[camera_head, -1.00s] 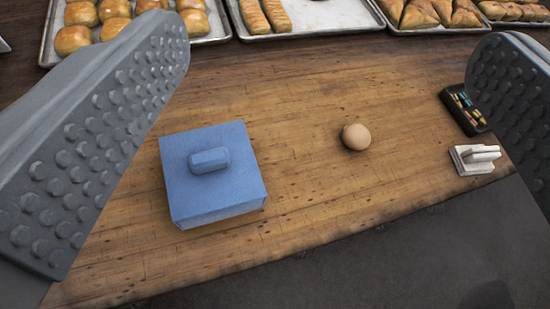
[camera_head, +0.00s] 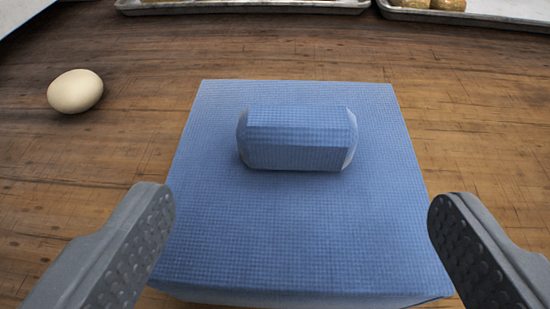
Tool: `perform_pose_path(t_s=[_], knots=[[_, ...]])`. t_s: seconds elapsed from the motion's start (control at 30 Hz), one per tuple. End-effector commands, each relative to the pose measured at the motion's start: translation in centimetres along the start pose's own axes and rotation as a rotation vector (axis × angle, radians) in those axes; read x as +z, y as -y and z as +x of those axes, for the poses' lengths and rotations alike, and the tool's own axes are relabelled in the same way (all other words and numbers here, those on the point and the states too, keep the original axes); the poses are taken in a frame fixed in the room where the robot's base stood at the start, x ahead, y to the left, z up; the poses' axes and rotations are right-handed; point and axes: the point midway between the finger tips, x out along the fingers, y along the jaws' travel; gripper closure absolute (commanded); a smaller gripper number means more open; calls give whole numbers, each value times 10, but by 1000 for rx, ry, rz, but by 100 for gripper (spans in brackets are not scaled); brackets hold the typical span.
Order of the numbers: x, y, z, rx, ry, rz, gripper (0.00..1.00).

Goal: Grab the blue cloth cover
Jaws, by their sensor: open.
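The blue cloth cover (camera_head: 320,225) is a square, box-like shape with woven texture, sitting on the wooden table in the middle of the view. A raised blue grip (camera_head: 297,140) with faceted, rounded ends stands on its top, toward the far side. My gripper (camera_head: 300,198) is open and empty. One finger shows on each side of the cover's near half, with the grip farther off between them in the picture. I cannot tell how high the fingertips are above the cover. The cover's far and side walls are hidden.
A pale egg (camera_head: 75,91) lies on the wooden table (camera_head: 480,130) left of the cover. A metal tray (camera_head: 240,8) is at the far edge, and another tray (camera_head: 470,17) with baked pieces is at far right. The table right of the cover is clear.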

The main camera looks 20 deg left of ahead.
Motion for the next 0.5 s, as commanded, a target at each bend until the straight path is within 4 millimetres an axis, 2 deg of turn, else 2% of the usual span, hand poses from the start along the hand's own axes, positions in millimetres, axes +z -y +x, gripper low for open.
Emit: perform_pose_path(t_s=[0.23,0.5], knots=[[1,0,36,1,3,1,18],[-1,0,50,2,1,0,18]])
